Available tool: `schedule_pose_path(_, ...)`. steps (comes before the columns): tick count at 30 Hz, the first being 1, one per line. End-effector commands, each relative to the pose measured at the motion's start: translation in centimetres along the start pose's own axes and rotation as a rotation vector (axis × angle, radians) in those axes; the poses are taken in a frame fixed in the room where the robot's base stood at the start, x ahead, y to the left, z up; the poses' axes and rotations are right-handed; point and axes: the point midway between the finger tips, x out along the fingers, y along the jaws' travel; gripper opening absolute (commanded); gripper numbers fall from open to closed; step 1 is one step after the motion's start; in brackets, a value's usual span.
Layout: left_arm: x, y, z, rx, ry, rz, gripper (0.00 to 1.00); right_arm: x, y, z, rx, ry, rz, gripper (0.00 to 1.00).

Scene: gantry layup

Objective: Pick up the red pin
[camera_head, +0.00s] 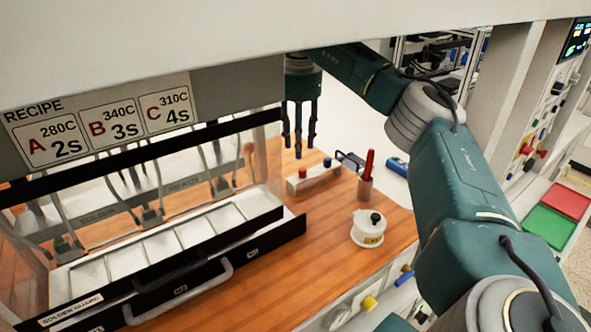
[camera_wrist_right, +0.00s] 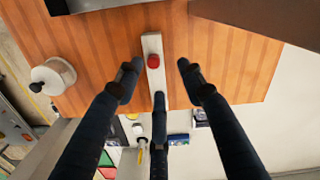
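The red pin (camera_head: 302,173) stands in a white block (camera_head: 315,178) on the wooden bench, with a blue pin (camera_head: 327,163) beside it. In the right wrist view the round red pin head (camera_wrist_right: 155,62) sits on the white block (camera_wrist_right: 152,42). My right gripper (camera_head: 299,147) points down above the block, its dark fingers spread and empty. In the wrist view the right gripper's fingertips (camera_wrist_right: 158,82) lie around and just below the pin head, apart from it. The blue pin is not visible there. My left gripper is not in view.
A cup with a red pen (camera_head: 366,176) and a white lidded pot (camera_head: 368,229) stand right of the block. A black-edged guard with a handle (camera_head: 180,290) fronts a segmented tray at left. The wooden bench (camera_head: 300,260) between them is clear.

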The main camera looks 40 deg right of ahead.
Motion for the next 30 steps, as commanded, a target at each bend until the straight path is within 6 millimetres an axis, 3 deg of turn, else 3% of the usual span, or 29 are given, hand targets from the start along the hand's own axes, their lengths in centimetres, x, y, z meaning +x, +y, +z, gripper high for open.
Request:
schedule_pose_path(9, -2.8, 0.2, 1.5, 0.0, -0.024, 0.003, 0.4, 3.4, 0.8, -0.1, 0.0, -0.001, 0.006, 0.39)
schedule_pose_path(15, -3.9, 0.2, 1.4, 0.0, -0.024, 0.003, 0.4, 6.2, 0.8, -0.1, 0.002, -0.002, 0.002, 0.39)
schedule_pose_path(23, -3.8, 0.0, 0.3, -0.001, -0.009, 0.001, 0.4, 6.9, 0.8, -0.1, 0.002, -0.001, 0.0, 0.39)
schedule_pose_path(24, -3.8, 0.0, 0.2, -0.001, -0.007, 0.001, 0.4, 6.9, 0.8, -0.1, 0.002, -0.001, 0.0, 0.37)
schedule_pose_path(30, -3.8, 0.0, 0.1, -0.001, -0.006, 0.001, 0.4, 6.8, 0.8, -0.1, 0.001, -0.001, 0.0, 0.01)
